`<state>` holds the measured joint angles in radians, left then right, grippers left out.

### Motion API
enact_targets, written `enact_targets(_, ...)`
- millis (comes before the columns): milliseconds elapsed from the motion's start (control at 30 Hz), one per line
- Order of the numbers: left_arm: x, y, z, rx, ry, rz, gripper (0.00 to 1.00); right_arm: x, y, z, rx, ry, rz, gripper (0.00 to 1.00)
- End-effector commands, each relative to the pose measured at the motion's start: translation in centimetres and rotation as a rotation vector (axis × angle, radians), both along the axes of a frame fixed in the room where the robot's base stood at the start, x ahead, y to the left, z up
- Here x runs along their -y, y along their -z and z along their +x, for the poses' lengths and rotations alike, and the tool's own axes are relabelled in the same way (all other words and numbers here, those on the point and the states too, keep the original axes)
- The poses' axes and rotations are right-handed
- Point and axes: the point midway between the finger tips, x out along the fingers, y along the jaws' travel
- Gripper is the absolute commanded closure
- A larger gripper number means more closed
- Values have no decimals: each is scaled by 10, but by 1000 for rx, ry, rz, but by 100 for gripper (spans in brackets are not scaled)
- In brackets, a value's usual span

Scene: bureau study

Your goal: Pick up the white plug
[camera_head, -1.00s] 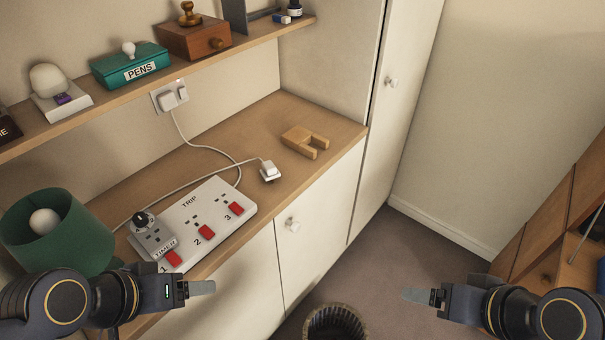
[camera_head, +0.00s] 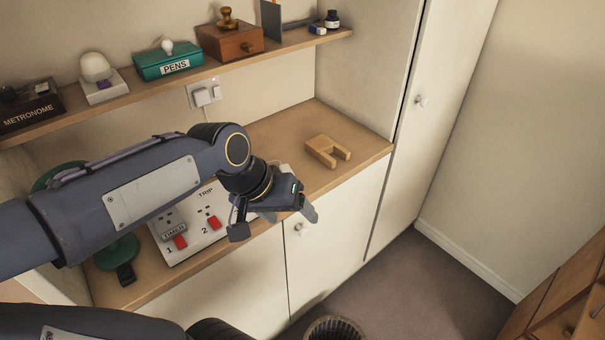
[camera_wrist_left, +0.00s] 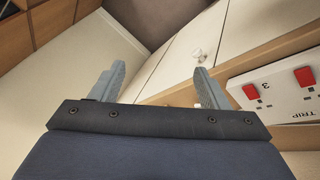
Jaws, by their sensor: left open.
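The white plug that lies loose on the desk top is hidden behind my left arm and gripper in the head view. My left gripper (camera_head: 290,213) is open and empty, over the front edge of the desk beside the trip switch strip (camera_head: 190,238). In the left wrist view its two grey fingers (camera_wrist_left: 160,82) are spread wide with nothing between them, facing the cupboard front. The strip (camera_wrist_left: 280,90) shows at the right there, with red switches. The white plug does not show in that view. My right gripper is not in view.
A wooden U-shaped block (camera_head: 326,151) lies on the desk top (camera_head: 350,140). A white plug sits in the wall socket (camera_head: 203,94). The shelf (camera_head: 135,92) above holds a green pens box (camera_head: 168,62). A bin (camera_head: 333,328) stands on the floor.

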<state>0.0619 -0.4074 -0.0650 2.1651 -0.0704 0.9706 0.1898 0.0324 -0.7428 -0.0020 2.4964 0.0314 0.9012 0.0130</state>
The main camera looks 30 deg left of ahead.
Motion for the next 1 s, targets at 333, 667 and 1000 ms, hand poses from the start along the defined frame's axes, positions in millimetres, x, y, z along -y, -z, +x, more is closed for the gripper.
enact_targets(333,-57,-1,74,-131,-179,33,31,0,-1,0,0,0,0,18)
enact_targets(667,-144,41,178,-308,-472,164,31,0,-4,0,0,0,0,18)
enact_targets(1000,-168,71,204,-347,-558,219,31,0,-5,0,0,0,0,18)
